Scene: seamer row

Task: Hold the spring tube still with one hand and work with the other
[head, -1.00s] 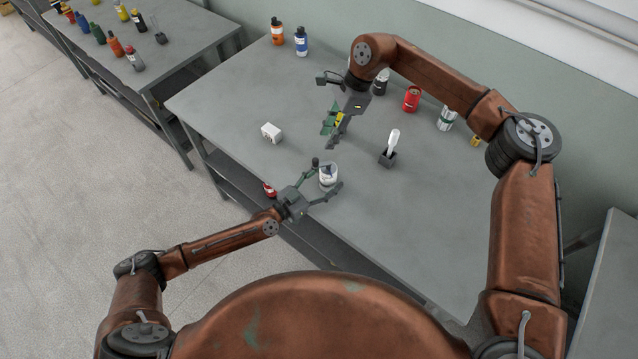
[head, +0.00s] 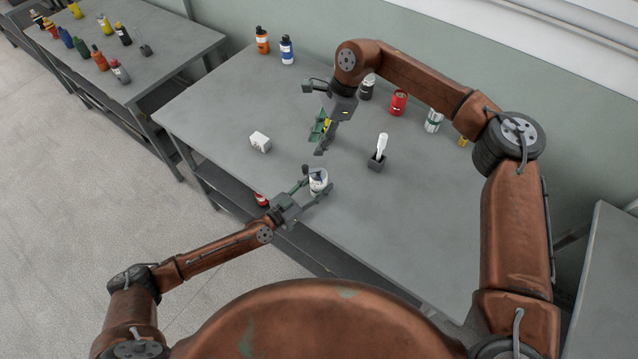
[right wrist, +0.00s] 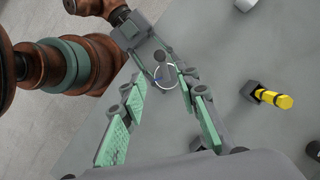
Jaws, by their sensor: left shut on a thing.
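The spring tube is most likely the white open-topped cylinder (head: 319,183) near the table's front edge; its round rim (right wrist: 157,82) also shows in the right wrist view. It stands upright. My left gripper (head: 317,180) is shut on it, one finger on each side. Something dark shows at its mouth; I cannot tell what. My right gripper (head: 322,137) hangs above the table, farther back than the tube. In the right wrist view my right gripper (right wrist: 161,92) has its green-padded fingers apart, with the tube seen beyond the gap, not touched.
A dark holder (head: 376,164) with an upright white-handled item (head: 382,144) stands right of the tube. A red can (head: 262,199) sits by the left gripper. Bottles and cans line the table's back. The right front of the table is clear.

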